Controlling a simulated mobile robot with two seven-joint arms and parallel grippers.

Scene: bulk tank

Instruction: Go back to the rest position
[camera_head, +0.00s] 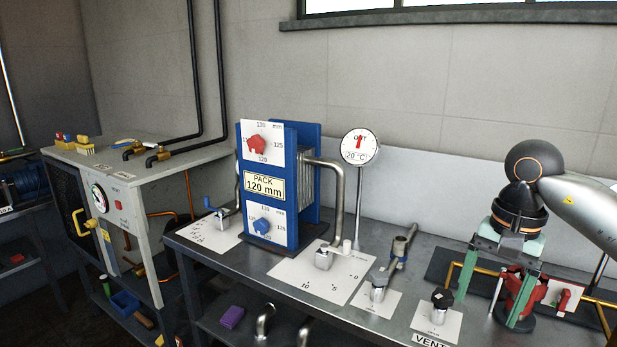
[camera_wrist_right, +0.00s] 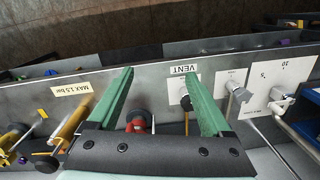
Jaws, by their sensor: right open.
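My right gripper (camera_head: 489,311) hangs from my grey arm at the right of the head view, with its two green fingers pointing down. It is open and empty. It is over the right part of the steel bench (camera_head: 350,308), in front of a red valve part (camera_head: 567,296), and partly hides the fittings behind it. The right wrist view shows the same green fingers (camera_wrist_right: 160,75) spread apart with nothing between them. The VENT label (camera_wrist_right: 184,69) and its knob lie beyond the fingers there. I cannot tell whether the fingers touch anything. My left gripper is not in view.
A blue plate pack (camera_head: 264,187) stands mid-bench with a round dial (camera_head: 359,146) beside it. Knobs on white plates, including a black-topped one (camera_head: 440,302), line the front near the gripper. Yellow pipes run at the right. A grey cabinet (camera_head: 130,200) stands at left.

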